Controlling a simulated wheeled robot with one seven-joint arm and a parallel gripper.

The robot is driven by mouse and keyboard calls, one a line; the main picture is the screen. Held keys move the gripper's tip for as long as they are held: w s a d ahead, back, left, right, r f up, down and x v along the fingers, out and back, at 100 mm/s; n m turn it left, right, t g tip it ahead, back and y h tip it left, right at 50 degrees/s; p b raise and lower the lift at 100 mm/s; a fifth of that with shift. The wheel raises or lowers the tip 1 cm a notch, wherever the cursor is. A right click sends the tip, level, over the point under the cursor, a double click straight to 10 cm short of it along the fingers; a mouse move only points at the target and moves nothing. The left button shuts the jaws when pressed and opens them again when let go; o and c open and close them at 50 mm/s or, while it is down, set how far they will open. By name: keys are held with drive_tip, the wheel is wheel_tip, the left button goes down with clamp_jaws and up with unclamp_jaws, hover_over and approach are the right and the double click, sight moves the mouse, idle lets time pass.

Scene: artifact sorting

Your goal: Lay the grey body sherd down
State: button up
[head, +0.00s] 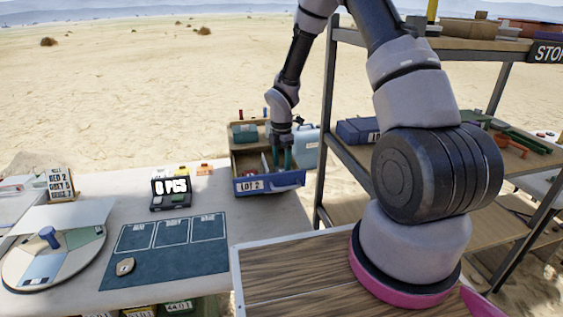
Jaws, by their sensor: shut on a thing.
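My gripper (281,158) points down into the blue open box labelled LOT 2 (268,185), with its green-teal fingers low between the box walls. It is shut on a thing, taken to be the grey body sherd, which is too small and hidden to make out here. Other small pieces, one reddish, seem to lie in the box beside the fingers. A tan sherd (125,266) lies on the dark teal mat (180,262) at the lower left, apart from my gripper.
A round sorting tray (40,262) with a blue knob and a RED/GREY count board (61,184) are at the left. A metal shelf (328,120) rises close right of the box. The mat's right half is clear.

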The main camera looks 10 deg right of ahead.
idle(0.3)
drive_tip(key=o, duration=1.4)
drive_tip(key=s+d+r+m+t, duration=0.1)
drive_tip(key=s+r+m, duration=0.15)
drive_tip(key=r, duration=0.85)
drive_tip(key=s+d+r+m, duration=0.1)
drive_tip(key=d+r+m, duration=0.15)
drive_tip(key=r, duration=0.75)
drive_tip(key=s+d+r+m+t+y, duration=0.2)
drive_tip(key=s+r+m+t, duration=0.4)
drive_tip(key=s+r+m, duration=1.3)
drive_tip(key=s+m, duration=0.2)
drive_tip(key=s, duration=0.1)
drive_tip(key=shift+d+r+m, duration=0.15)
drive_tip(key=shift+r+m, duration=0.15)
drive_tip(key=shift+m, duration=0.1)
